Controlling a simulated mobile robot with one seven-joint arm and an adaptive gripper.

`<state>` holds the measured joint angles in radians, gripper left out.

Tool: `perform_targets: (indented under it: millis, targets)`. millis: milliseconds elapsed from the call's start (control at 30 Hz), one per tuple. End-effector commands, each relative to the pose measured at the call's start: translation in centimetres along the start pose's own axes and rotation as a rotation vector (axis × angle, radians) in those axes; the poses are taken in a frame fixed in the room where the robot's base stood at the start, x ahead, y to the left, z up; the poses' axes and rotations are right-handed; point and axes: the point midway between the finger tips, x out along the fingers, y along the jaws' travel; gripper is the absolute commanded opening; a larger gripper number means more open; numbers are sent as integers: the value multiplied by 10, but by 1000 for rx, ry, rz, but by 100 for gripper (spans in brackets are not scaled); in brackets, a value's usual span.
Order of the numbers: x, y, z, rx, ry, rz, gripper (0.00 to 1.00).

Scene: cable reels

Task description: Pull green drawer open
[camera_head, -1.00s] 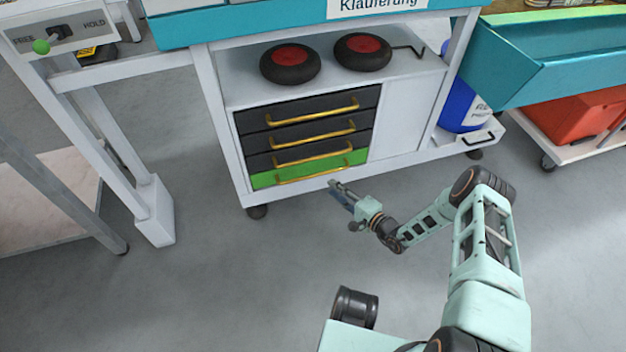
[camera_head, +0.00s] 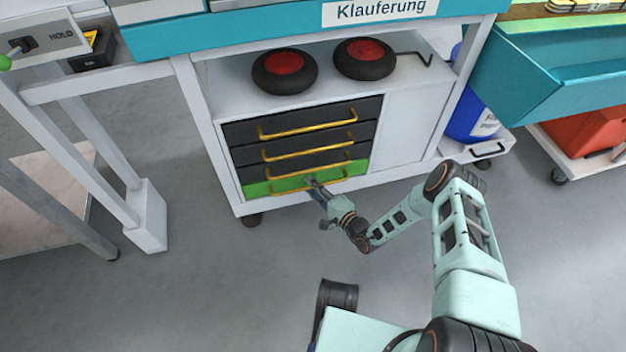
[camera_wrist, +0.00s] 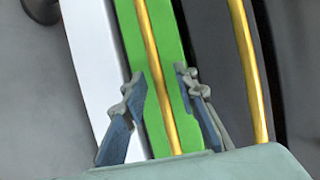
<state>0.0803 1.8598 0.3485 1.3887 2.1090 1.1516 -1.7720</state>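The green drawer (camera_head: 258,188) is the lowest in a stack of dark drawers in a white cart, and it looks closed. It has a yellow bar handle (camera_wrist: 153,55). My gripper (camera_head: 312,183) is at the front of the green drawer, at its handle. In the wrist view my gripper (camera_wrist: 160,85) is open, with one finger on each side of the yellow handle. The handle runs between the fingers, with gaps on both sides. The green drawer front (camera_wrist: 130,35) lies behind it.
Dark drawers (camera_head: 243,132) with yellow handles sit above. Two black wheels with red hubs (camera_head: 285,72) lie on the shelf over them. A white post (camera_head: 147,215) stands at left. A blue container (camera_head: 465,118) is at right. The floor (camera_head: 220,285) in front is clear.

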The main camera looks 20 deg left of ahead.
Motion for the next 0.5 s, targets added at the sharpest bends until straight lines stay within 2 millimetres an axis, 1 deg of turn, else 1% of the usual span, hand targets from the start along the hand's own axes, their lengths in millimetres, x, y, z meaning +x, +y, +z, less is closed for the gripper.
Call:
perform_targets:
  millis: [167, 433, 500]
  targets:
    - [2, 1, 5, 2, 2, 0, 27]
    - [2, 1, 5, 1, 3, 0, 27]
    - [2, 1, 5, 1, 2, 0, 19]
